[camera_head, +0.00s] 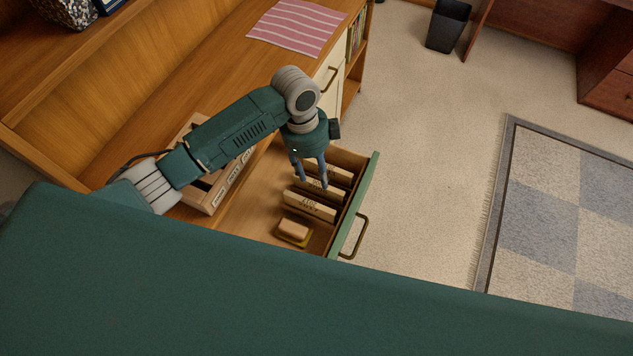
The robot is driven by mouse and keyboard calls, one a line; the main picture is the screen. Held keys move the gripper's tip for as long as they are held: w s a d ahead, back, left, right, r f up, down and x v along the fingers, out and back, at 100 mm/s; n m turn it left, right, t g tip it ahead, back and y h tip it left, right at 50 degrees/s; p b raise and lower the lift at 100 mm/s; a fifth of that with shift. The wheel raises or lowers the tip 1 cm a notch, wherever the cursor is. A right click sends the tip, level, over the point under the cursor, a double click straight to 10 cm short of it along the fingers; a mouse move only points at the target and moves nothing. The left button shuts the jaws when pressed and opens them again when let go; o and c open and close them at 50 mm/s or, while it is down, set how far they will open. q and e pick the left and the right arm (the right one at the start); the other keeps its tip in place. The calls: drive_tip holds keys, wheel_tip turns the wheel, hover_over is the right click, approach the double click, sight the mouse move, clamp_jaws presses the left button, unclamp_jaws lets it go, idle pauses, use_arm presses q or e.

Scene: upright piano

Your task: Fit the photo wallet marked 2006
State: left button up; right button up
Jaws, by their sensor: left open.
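An open drawer with a green front (364,190) stands out from the wooden cabinet. Several cream photo wallets stand in it in a row, the nearest one (309,207) with dark marks too small to read. I cannot tell which wallet is marked 2006. My left gripper (313,183) points down over the wallets, open, its fingertips close to the middle of the row. I cannot tell whether the fingers touch a wallet, and they partly hide those behind. My right gripper is not in view.
A small tan block (294,229) lies in the near end of the drawer. A wooden box with pale labels (233,180) stands left of the drawer, partly behind my left arm. A striped pink cloth (298,27) lies on the cabinet top. Carpet (425,150) is clear to the right.

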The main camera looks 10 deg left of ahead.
sight(318, 185)
use_arm(q)
drive_tip(key=f, duration=0.4)
drive_tip(key=f+p, duration=0.1)
drive_tip(key=f, duration=0.2)
drive_tip(key=shift+d, duration=0.35)
drive_tip(key=shift+f, duration=0.4)
drive_tip(key=shift+c, duration=0.5)
drive_tip(key=c, duration=0.9)
clamp_jaws()
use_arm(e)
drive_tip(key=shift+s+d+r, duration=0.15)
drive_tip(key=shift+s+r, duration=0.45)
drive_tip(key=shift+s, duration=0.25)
